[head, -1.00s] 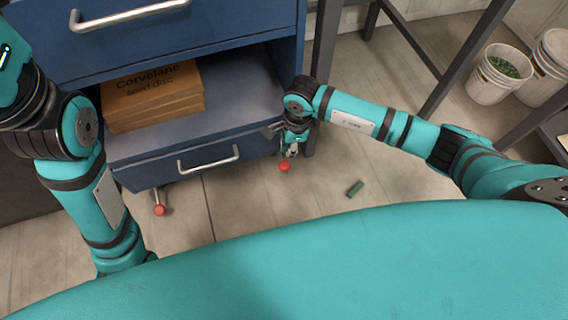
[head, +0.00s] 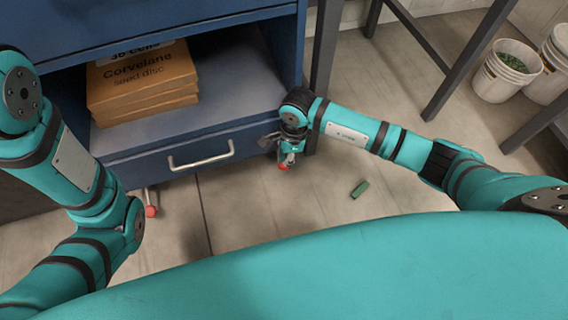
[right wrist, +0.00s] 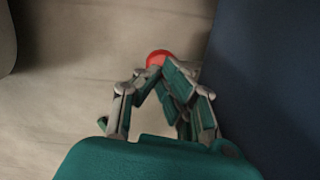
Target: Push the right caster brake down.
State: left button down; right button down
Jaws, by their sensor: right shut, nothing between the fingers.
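The right caster brake (head: 283,167) shows as a red knob low at the right front corner of the blue cabinet, partly covered by my gripper. My right gripper (head: 287,161) is shut and empty, right at the knob. In the right wrist view the red knob (right wrist: 160,57) sits just beyond the closed fingertips (right wrist: 161,68); I cannot tell whether they touch. The left caster brake (head: 151,211), another red knob on a metal lever, is under the cabinet's left part. My left arm is at the left, but its gripper is out of view.
The cabinet's lower drawer (head: 240,147) has a metal handle (head: 200,156); boxes (head: 142,80) lie in the open bay above. A green piece (head: 360,189) lies on the floor. Dark table legs (head: 324,75) stand beside the cabinet. White buckets (head: 497,80) stand far right.

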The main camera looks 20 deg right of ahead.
notch_tip(320, 180, down, 4)
jog(key=b, duration=0.3)
jog(key=shift+f, duration=0.25)
jog(key=shift+r, duration=0.1)
dwell(0.3)
jog(key=shift+d+r, duration=0.15)
jog(key=shift+d, duration=0.15)
jog(key=shift+s+d+r+p, duration=0.15)
jog(key=shift+d+p, duration=0.25)
jog(key=shift+d, duration=0.2)
jog(key=shift+s+d+r+p, duration=0.15)
jog(key=shift+d+p, duration=0.25)
jog(key=shift+d, duration=0.2)
jog(key=shift+w, duration=0.1)
